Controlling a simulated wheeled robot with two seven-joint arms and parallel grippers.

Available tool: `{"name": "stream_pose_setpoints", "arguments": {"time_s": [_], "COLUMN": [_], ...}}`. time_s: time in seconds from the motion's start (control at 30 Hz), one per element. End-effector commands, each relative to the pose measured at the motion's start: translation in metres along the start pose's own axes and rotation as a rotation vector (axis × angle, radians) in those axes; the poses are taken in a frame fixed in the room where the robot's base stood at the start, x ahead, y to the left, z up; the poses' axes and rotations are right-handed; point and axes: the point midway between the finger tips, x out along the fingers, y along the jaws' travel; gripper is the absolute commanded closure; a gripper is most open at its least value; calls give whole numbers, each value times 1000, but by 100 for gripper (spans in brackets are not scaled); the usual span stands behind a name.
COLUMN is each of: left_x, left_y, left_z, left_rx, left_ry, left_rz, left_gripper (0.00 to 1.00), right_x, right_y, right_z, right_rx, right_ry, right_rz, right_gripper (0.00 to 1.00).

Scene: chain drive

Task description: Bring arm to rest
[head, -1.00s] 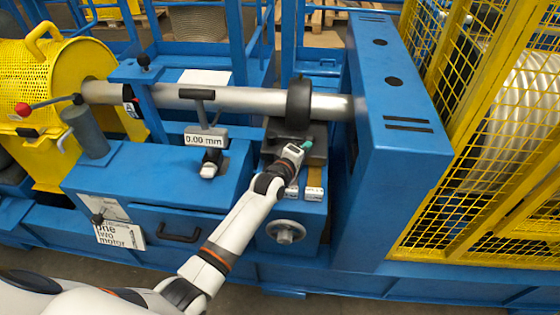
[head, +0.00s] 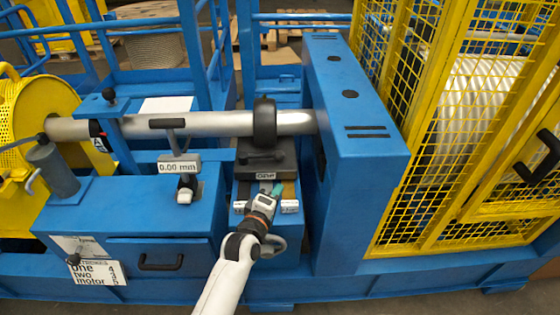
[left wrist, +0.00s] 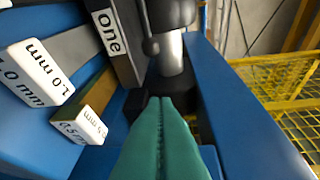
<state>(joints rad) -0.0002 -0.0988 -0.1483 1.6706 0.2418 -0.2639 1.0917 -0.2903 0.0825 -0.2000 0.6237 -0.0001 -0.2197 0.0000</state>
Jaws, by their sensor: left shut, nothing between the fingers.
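My left gripper (head: 277,189) is over the front of the blue machine, just in front of the dark block (head: 267,158) below the black ring on the shaft. Its green fingers (left wrist: 160,140) are shut with nothing between them in the left wrist view. The white left arm (head: 225,285) comes up from the bottom of the head view. My right gripper does not show.
White-ended gauges marked 1.0 mm (left wrist: 35,70) and 0.5 mm (left wrist: 80,125) lie close by the fingers. The silver shaft (head: 210,124) runs behind. A blue housing (head: 360,150) and yellow mesh guard (head: 430,170) stand to the right. A handwheel (head: 275,246) sits below.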

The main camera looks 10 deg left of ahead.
Motion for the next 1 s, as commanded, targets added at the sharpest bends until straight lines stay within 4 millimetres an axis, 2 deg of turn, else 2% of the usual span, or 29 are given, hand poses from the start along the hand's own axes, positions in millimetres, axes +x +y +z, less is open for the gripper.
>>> {"name": "stream_pose_setpoints", "arguments": {"time_s": [0.17, 0.27, 0.37, 0.5, 0.6, 0.8, 1.0], "left_x": [-4, -18, -51, -122, -166, -233, -288], "left_y": [2, 13, 37, 71, 86, 97, 99], "left_z": [-1, -1, -2, 0, 2, 7, 12], "left_rx": [11, 95, 280, 617, 791, 1016, 1168], "left_ry": [3, 27, 94, 260, 375, 567, 742], "left_rz": [9, 69, 199, 427, 544, 695, 798], "left_gripper": [100, 100, 100, 100, 100, 100, 100], "right_x": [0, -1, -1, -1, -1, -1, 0], "right_y": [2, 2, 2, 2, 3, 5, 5], "right_z": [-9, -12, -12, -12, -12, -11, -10], "right_rx": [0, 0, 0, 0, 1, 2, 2], "right_ry": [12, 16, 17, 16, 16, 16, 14], "right_rz": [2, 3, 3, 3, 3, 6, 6], "right_gripper": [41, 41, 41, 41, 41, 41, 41]}}
